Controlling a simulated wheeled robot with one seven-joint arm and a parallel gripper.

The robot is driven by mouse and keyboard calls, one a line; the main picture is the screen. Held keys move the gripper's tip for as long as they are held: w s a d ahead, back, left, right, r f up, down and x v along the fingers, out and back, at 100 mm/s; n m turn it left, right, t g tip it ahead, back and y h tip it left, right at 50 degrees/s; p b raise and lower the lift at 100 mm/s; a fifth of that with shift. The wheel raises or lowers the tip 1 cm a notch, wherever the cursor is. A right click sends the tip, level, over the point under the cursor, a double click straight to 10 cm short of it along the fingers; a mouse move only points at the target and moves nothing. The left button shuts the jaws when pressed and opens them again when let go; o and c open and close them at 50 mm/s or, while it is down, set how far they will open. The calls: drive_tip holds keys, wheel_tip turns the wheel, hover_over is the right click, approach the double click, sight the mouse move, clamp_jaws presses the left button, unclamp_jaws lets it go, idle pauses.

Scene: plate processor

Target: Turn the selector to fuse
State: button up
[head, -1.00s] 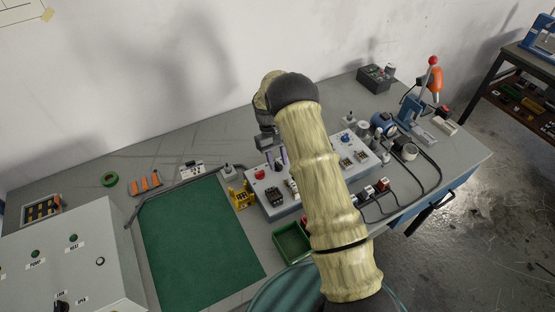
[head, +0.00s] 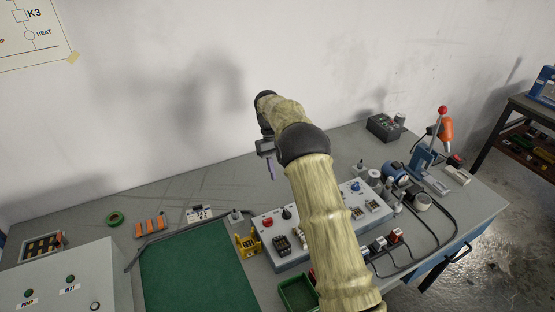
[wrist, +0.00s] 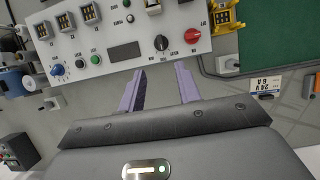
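A grey control panel (head: 324,205) stands on the bench, partly hidden behind my arm. It carries a black selector knob (head: 286,213) beside a red knob (head: 267,222). In the wrist view the black knob (wrist: 161,42) and the red knob (wrist: 193,35) sit near the panel's edge, with small labels too blurred to read surely. A blue knob (wrist: 57,69) is at the panel's other end. My gripper (head: 268,168) is above and behind the panel, clear of it. Its two purple fingers (wrist: 160,84) are apart with nothing between them.
A yellow block (head: 248,243) and a green tray (head: 298,292) sit close to the panel. A green mat (head: 195,268) lies left of it. A grey cabinet (head: 72,280) is at lower left.

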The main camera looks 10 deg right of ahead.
drive_tip(key=v, duration=0.3)
drive_tip(key=shift+w+r, duration=0.1)
drive_tip(key=shift+r, duration=0.2)
drive_tip(key=shift+r, duration=0.1)
drive_tip(key=s+d+m+t, duration=0.1)
drive_tip(key=s+d+t, duration=0.1)
drive_tip(key=s, duration=1.3)
drive_tip(key=s+d+m+t+y, duration=0.1)
drive_tip(key=s+d+m+t, duration=0.1)
drive_tip(key=s, duration=1.3)
drive_tip(key=d+r+t, duration=0.1)
drive_tip(key=t, duration=0.1)
drive_tip(key=shift+s+m+t, duration=0.3)
drive_tip(key=shift+s+t, duration=0.1)
drive_tip(key=shift+d, duration=0.15)
idle(0.6)
